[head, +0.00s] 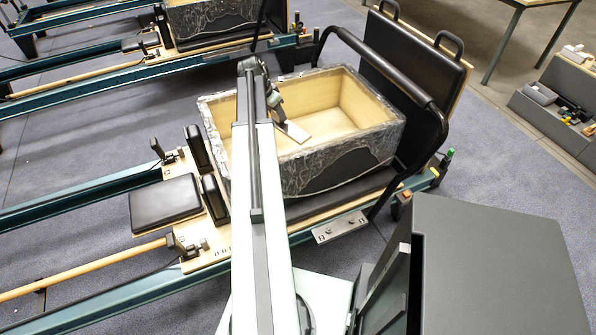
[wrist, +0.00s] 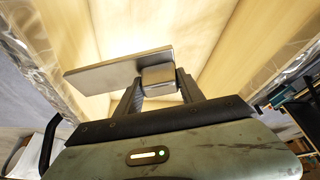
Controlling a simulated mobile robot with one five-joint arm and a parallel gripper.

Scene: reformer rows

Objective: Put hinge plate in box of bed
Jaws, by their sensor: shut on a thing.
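The hinge plate (head: 294,131) is a flat, pale metal piece. It shows larger in the wrist view (wrist: 115,69), sticking out to the left with a blocky part between my fingers. My gripper (head: 279,113) is shut on that block, as the wrist view (wrist: 158,86) also shows. The box (head: 345,170) is an open wooden box with clear wrapping around its outside, on the reformer bed. My gripper and the plate are over its open top, toward the left side. Wooden inner walls (wrist: 215,45) surround the plate in the wrist view. How far the plate is above the floor is hard to tell.
A black padded board with a curved bar (head: 420,95) rises at the box's right end. Black shoulder pads (head: 197,148) stand at its left. A metal plate with holes (head: 339,227) is on the near rail. Another reformer with a box (head: 215,20) is behind.

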